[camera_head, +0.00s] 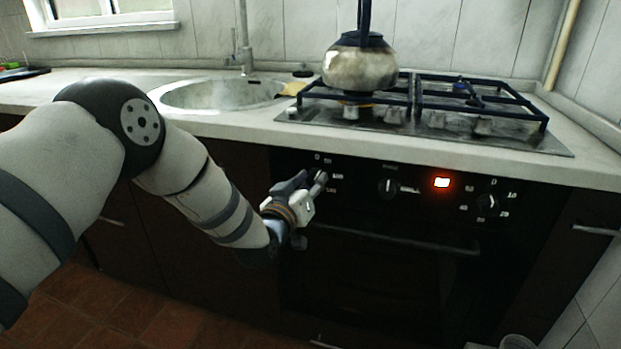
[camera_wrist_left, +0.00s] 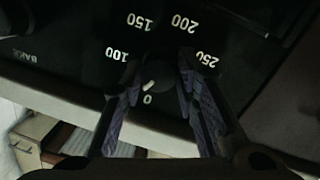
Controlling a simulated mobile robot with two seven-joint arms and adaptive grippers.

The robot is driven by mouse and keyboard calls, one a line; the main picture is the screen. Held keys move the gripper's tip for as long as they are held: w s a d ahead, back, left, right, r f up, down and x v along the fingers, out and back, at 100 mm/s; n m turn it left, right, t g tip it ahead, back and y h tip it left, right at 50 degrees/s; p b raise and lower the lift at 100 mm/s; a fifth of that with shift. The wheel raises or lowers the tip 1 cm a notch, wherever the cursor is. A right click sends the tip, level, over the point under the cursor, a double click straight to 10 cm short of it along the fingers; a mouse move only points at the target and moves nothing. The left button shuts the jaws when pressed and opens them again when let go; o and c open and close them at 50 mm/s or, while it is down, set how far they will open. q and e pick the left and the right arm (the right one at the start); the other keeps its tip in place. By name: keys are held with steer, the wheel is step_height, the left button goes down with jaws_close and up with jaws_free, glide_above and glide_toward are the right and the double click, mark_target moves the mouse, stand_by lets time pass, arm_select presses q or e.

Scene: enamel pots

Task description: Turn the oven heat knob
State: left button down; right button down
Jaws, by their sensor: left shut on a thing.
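The oven heat knob (camera_wrist_left: 158,76) is a dark round knob on the black oven front. In the left wrist view, markings 100, 150, 200 and 250 surround it, with a 0 below. A short white mark on it lies just above the 0. My left gripper (camera_wrist_left: 160,85) has its two fingers on either side of the knob, shut on it. In the head view my left gripper (camera_head: 309,186) reaches the left end of the oven panel and hides most of this knob. My right gripper is not in view.
The oven handle (camera_head: 400,239) runs below. A kettle (camera_head: 360,66) stands on the gas hob (camera_head: 440,131) above, beside a round sink (camera_head: 215,96).

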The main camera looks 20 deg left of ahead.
arm_select(q)
steer(key=shift+m, duration=0.5)
steer(key=c, duration=1.2)
jaws_free()
steer(key=shift+c, duration=0.2)
steer(key=s+a, duration=0.1)
steer(key=s, duration=1.1)
steer(key=shift+r, duration=0.35)
